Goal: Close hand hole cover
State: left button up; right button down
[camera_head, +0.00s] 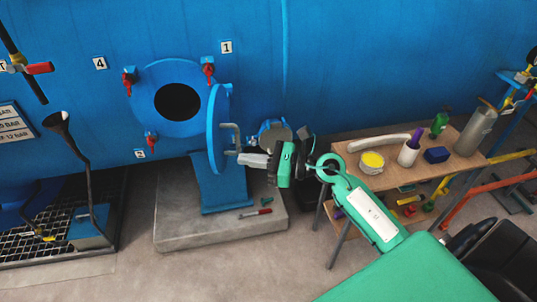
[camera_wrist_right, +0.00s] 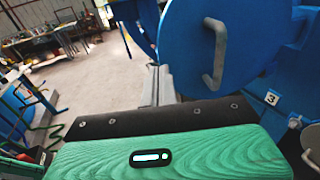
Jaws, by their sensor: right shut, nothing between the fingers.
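The hand hole cover (camera_head: 214,125) is a round blue disc standing swung open, edge-on, at the right of the hand hole. The dark round opening (camera_head: 177,102) in the blue flange is uncovered. The cover's grey bar handle (camera_head: 235,135) sticks out on its right face. My right gripper (camera_head: 241,158) is shut and empty, just below and right of the handle. In the right wrist view, the cover (camera_wrist_right: 190,45) fills the upper right with its handle (camera_wrist_right: 216,60), and the shut fingers (camera_wrist_right: 158,85) are left of the handle, apart from it. My left gripper is out of view.
Red-handled clamps (camera_head: 208,70) sit around the flange. A wooden table (camera_head: 400,178) with a yellow-topped tin, bottles and a cylinder stands at the right. Open floor lies in front.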

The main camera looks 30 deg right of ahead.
aim_at(215, 155)
jog(key=p+x, duration=0.1)
jog(key=x, duration=0.3)
jog(key=shift+w+a+r+p, duration=0.1)
jog(key=shift+w+a+p, duration=0.15)
jog(key=shift+p, duration=0.1)
jog(key=shift+w+a, duration=0.35)
jog(key=shift+w+a+f, duration=0.1)
jog(key=shift+a+f, duration=0.05)
jog(key=shift+f, duration=0.05)
